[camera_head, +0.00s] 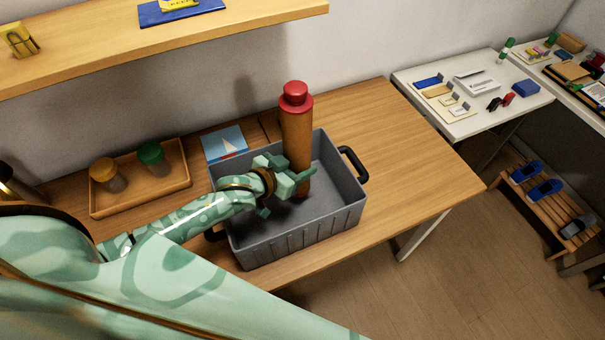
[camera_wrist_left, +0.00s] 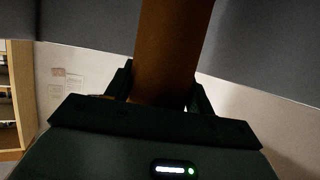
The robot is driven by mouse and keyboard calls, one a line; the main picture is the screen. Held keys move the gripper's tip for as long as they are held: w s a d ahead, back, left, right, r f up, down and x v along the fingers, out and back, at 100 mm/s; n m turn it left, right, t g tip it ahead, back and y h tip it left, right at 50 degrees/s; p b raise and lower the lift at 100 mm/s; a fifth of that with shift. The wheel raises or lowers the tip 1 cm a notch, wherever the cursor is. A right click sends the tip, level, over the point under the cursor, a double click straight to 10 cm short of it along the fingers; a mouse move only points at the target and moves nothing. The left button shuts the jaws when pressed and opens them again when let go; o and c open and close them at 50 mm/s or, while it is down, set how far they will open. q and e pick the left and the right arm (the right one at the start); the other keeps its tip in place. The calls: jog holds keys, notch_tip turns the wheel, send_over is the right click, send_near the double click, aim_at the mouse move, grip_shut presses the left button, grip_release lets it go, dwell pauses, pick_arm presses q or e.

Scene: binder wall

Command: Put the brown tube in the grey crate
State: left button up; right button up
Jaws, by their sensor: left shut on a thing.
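The brown tube (camera_head: 297,138) has a red cap and stands roughly upright over the inside of the grey crate (camera_head: 295,240). Its lower end is within the crate's walls in the head view; I cannot tell whether it touches the floor. My left gripper (camera_head: 298,178) is shut on the tube's lower part, just above or within the crate opening. In the left wrist view the brown tube (camera_wrist_left: 172,50) rises between the two fingers of my left gripper (camera_wrist_left: 160,92). My right gripper is not in view.
The crate stands on a wooden table (camera_head: 420,180) and has black end handles. A wooden tray (camera_head: 140,182) with two capped jars sits to the left. A blue picture card (camera_head: 224,143) lies behind the crate. A shelf (camera_head: 250,22) overhangs the back. The table's right part is clear.

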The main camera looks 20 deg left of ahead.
pick_arm(q)
jog(key=shift+w+d+f+b, duration=0.1)
jog(key=shift+w+f+b, duration=0.3)
jog(key=shift+w+f, duration=0.6)
jog(key=shift+f+b, duration=0.65)
jog(key=shift+f, duration=1)
jog(key=shift+f, duration=0.15)
jog(key=o, duration=1.1)
jog(key=shift+r, duration=0.25)
jog(key=p+v, duration=0.2)
jog(key=v, duration=0.5)
jog(key=shift+s, duration=0.3)
